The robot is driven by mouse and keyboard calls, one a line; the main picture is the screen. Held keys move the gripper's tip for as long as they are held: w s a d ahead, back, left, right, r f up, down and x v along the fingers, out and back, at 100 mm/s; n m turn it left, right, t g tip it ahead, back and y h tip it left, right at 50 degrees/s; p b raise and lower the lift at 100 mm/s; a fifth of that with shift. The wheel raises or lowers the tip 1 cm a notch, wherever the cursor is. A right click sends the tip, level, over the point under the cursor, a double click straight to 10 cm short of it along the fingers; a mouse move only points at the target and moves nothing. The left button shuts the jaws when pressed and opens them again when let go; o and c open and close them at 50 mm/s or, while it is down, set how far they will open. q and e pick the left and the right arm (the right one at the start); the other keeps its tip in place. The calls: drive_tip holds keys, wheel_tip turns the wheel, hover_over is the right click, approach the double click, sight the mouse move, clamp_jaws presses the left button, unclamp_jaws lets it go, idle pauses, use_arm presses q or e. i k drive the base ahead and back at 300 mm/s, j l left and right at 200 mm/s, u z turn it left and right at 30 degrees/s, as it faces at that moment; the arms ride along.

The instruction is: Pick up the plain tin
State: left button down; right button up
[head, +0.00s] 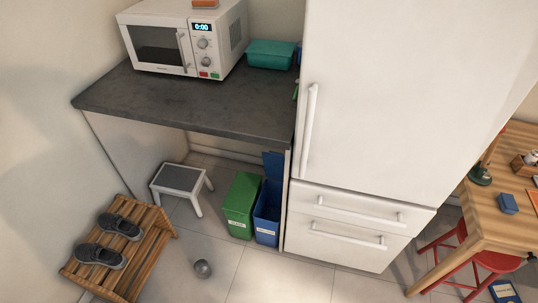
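I cannot make out anything that is clearly a plain tin. A teal box-shaped container (271,54) sits on the dark counter between the microwave and the fridge. A small blue item (299,54) is partly hidden behind the fridge edge beside it. A small blue box (508,203) lies on the wooden table at the right. Neither of my grippers is in view.
The counter (190,100) holds a white microwave (190,40). A tall white fridge (400,90) fills the middle. Below are a stool (181,179), green bin (241,205), blue bin (267,213), shoe rack (150,245) and grey ball (202,269). The table (490,225) has red stools (497,262).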

sight(202, 267)
drive_tip(key=u, duration=1)
drive_tip(key=k+l+z, duration=0.15)
drive_tip(key=l+z, duration=0.1)
drive_tip(key=l, duration=0.2)
